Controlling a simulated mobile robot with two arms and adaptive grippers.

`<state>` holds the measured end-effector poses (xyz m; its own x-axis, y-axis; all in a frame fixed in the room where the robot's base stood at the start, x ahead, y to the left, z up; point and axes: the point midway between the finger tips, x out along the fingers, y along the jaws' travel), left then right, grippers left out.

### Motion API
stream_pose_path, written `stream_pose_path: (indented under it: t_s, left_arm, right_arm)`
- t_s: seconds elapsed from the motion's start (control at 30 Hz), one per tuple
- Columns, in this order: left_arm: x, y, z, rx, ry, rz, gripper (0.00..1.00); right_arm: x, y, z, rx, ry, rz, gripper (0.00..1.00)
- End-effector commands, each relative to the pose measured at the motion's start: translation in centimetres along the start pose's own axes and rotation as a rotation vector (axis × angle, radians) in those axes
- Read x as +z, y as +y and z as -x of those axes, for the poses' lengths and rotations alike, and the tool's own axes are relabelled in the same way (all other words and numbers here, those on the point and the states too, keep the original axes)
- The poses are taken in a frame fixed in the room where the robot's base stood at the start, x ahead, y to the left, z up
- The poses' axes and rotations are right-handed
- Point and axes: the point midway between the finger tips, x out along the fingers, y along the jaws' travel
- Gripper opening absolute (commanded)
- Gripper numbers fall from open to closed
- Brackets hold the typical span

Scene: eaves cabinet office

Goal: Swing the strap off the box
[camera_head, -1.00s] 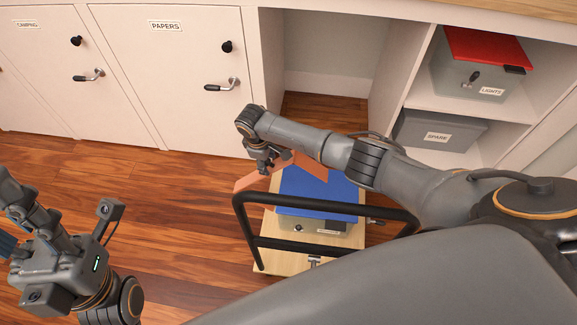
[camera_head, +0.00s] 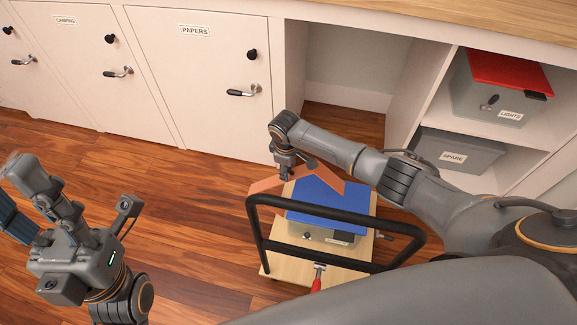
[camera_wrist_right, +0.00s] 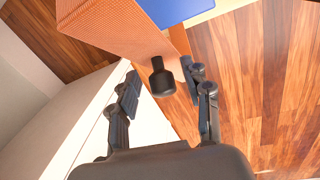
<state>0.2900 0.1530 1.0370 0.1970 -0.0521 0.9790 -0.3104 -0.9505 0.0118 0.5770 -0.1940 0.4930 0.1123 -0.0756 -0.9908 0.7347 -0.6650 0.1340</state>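The box (camera_head: 325,234) is grey with a blue lid (camera_head: 316,196) and stands on a wooden trolley (camera_head: 277,255). An orange strap (camera_head: 266,185) lies across the lid's far side, and its left end sticks out beyond the box. My right gripper (camera_head: 285,170) is over the strap at the box's far left corner. In the right wrist view, the strap (camera_wrist_right: 120,32) carries a black knob (camera_wrist_right: 161,80), which sits between the spread fingers (camera_wrist_right: 165,95) with gaps on both sides. My left gripper (camera_head: 25,200) is at the left, its fingers apart, empty and away from the box.
The trolley's black handle (camera_head: 330,216) arches in front of the box. A red-handled clamp (camera_head: 317,279) is at its front edge. Behind stand cabinets (camera_head: 205,80) and shelves with a red-lidded box (camera_head: 500,92) and a grey box (camera_head: 456,152). Wooden floor (camera_head: 190,190) at left is clear.

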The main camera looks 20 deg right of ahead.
Motion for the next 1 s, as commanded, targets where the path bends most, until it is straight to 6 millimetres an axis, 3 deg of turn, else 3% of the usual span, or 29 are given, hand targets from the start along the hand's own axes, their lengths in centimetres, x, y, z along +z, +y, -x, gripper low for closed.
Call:
stream_pose_path:
  t_s: [1.0]
  left_arm:
    - [-1.5, 0.1, -7.4, 0.0, 0.0, 0.0, 0.42]
  right_arm:
    - [-0.2, -0.1, 6.6, -0.001, -0.001, 0.0, 0.49]
